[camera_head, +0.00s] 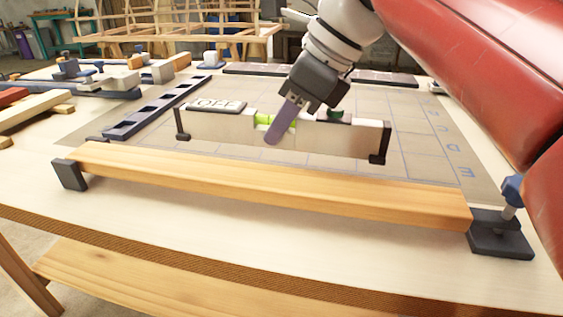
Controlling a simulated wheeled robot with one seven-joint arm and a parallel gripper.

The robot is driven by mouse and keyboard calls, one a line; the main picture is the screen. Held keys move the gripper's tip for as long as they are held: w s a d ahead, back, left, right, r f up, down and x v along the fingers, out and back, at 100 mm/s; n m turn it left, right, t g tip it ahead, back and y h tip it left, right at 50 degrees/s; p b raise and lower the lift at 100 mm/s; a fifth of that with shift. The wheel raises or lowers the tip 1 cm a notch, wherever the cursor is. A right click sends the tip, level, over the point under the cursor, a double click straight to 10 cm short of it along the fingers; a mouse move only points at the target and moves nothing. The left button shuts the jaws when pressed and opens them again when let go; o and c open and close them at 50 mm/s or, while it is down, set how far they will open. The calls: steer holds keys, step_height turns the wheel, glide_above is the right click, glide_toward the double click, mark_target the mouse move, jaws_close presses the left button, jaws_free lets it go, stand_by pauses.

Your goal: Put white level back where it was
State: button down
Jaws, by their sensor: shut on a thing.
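The white level (345,141) is a long pale bar with black end caps and a green vial near its middle. It is behind the wooden lath, over the grey gridded mat (415,117). My gripper (276,128) comes down from the upper right and is shut on the level near its green vial. One purple finger shows on the near face; the other is hidden behind the level. I cannot tell whether the level touches the mat or hangs just above it.
A wooden lath (270,188) lies along the front between a dark block (69,174) and a dark clamp base (499,236) with a blue knob. A dark slotted rail (155,108) lies at left. Clamps and wood pieces crowd the back left.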

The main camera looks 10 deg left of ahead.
mark_target(285, 146)
steer(key=shift+f+b, duration=0.55)
steer(key=shift+f, duration=1.9)
steer(key=shift+f, duration=0.2)
steer(key=c, duration=1.3)
jaws_free()
steer(key=shift+d+r, duration=0.15)
steer(key=shift+r, duration=0.35)
steer(key=p+v, duration=0.3)
steer(key=v, duration=0.7)
steer(key=shift+d+r, duration=0.15)
steer(key=shift+r, duration=0.15)
steer(key=shift+s+d+r, duration=0.1)
steer(key=shift+d+r, duration=0.1)
steer(key=shift+r, duration=0.05)
